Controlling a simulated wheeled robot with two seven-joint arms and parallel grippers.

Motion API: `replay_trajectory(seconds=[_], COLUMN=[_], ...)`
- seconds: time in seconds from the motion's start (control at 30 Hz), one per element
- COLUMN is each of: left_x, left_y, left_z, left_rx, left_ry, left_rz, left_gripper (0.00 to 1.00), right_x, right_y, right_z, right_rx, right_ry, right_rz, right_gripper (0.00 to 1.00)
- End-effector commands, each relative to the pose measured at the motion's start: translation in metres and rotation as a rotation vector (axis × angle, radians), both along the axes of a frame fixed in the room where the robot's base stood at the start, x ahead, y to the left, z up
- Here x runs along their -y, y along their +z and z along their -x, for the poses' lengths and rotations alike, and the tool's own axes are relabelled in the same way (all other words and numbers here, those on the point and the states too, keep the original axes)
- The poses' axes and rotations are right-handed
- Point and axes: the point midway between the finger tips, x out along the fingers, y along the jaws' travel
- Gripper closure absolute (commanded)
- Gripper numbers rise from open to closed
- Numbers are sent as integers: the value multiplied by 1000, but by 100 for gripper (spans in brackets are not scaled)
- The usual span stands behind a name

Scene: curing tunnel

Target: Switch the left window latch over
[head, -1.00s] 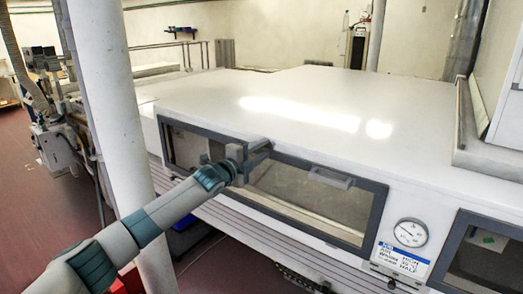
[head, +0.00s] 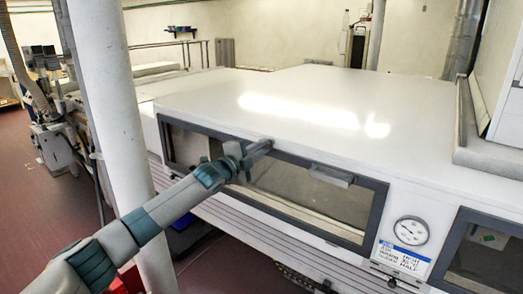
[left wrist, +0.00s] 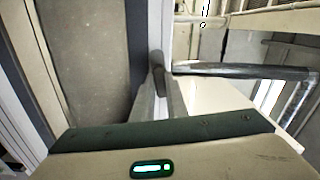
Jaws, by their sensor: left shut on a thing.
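The window (head: 220,136) is a long dark-grey frame with glass in the front of the white tunnel housing. My left gripper (head: 262,148) is at the window's upper edge, in the left part of the frame. Its jaws are shut on the left window latch, which the fingers mostly hide in the head view. In the left wrist view a small dark-grey piece of the latch (left wrist: 157,72) shows at the fingertips, beside the window frame. The latch's exact angle cannot be told. My right gripper is not in view.
A grey handle-like block (head: 331,175) sits on the frame's upper edge to the right. A round gauge (head: 411,231) and a label (head: 402,256) are right of the window. A white post (head: 112,110) stands left, close to my left arm. The housing top (head: 300,100) is clear.

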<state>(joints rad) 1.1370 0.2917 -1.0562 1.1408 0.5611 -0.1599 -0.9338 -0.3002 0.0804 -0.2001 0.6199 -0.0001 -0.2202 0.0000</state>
Motion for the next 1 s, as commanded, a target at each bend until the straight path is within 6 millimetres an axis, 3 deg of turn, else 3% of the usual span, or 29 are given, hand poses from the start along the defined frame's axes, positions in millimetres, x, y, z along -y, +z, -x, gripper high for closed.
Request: replay_trajectory(seconds=[1.0], left_x=[1], left_y=[-4], left_z=[0], left_rx=[-553], left_ry=[1], left_rz=[758], left_gripper=[100], right_x=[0], right_y=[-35], right_z=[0], right_rx=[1], right_ry=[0], right_rz=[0], right_gripper=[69])
